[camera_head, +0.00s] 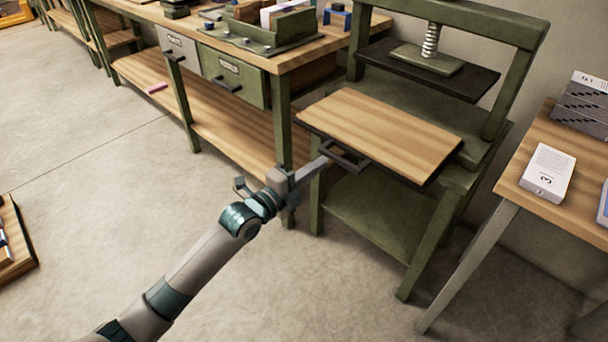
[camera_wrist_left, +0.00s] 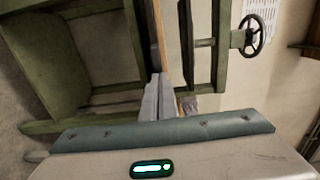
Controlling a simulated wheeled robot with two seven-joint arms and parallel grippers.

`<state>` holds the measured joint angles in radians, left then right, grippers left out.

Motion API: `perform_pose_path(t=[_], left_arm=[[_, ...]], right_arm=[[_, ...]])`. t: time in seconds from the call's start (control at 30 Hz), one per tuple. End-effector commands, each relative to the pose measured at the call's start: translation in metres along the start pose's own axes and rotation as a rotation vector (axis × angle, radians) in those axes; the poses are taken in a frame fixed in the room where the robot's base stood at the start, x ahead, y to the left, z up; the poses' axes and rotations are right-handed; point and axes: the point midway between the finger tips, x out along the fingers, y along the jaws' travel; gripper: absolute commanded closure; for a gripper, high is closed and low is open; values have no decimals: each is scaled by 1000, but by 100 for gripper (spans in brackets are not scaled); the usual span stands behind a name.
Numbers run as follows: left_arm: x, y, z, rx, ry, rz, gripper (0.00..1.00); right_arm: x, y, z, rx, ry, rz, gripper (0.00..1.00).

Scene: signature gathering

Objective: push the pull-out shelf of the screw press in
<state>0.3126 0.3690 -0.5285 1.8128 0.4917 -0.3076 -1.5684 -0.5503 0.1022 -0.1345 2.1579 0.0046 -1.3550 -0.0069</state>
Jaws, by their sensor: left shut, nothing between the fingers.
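The screw press (camera_head: 513,85) is a green frame with a screw and a dark upper plate (camera_head: 465,78). Its pull-out shelf (camera_head: 380,130), a wooden board with a dark edge, sticks out at the front. A dark handle (camera_head: 345,157) is on the shelf's front edge. My left gripper (camera_head: 325,162) is shut and empty, its fingertips at the left end of the handle; I cannot tell whether they touch. In the left wrist view the shut fingers (camera_wrist_left: 158,98) point at the shelf's edge (camera_wrist_left: 158,35), seen edge-on. My right gripper is not in view.
A workbench (camera_head: 300,55) with a green drawer (camera_head: 235,77) stands left of the press. A side table (camera_head: 540,202) with a white box (camera_head: 548,172) is at the right. The press's lower shelf (camera_head: 375,205) is empty. The floor in front is clear.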

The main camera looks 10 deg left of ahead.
Motion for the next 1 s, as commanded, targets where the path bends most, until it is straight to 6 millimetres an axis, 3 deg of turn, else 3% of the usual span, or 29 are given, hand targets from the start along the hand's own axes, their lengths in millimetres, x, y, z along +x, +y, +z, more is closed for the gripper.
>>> perform_pose_path(t=[0.2,0.77,0.87,1.0], left_arm=[[15,0,0,0,0,0,100],[21,0,0,2,0,-1,100],[29,0,0,2,0,-2,100],[48,1,0,3,0,-2,100]], right_arm=[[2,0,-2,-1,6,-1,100],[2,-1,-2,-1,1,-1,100],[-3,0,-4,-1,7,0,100],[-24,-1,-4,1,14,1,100]])
